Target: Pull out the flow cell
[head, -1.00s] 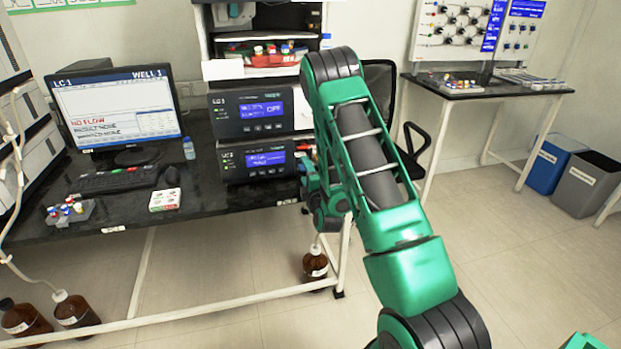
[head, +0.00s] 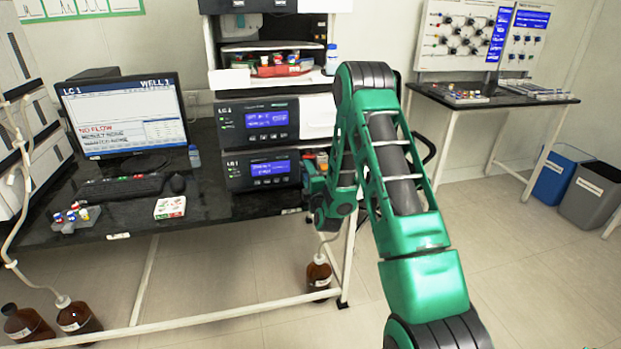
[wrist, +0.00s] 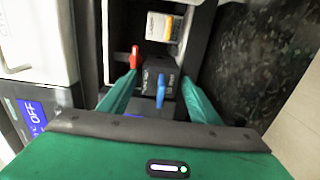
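In the wrist view a dark block with small white lettering (wrist: 158,82) sits in a recess. It carries a red knob (wrist: 134,57) and a blue knob (wrist: 161,94); it may be the flow cell, but I cannot read the lettering surely. My gripper (wrist: 160,78) has its green fingers apart, one on each side of the block. I cannot tell whether they touch it. In the head view my gripper (head: 314,176) is at the right side of the lower instrument (head: 262,170), largely hidden by my arm; the block cannot be made out there.
The upper instrument (head: 258,119) and a shelf with coloured caps (head: 275,68) stand above. A monitor (head: 125,115), keyboard (head: 122,187) and vial rack (head: 74,218) are on the dark bench. A brown bottle (head: 319,273) stands below. Open floor lies to the right.

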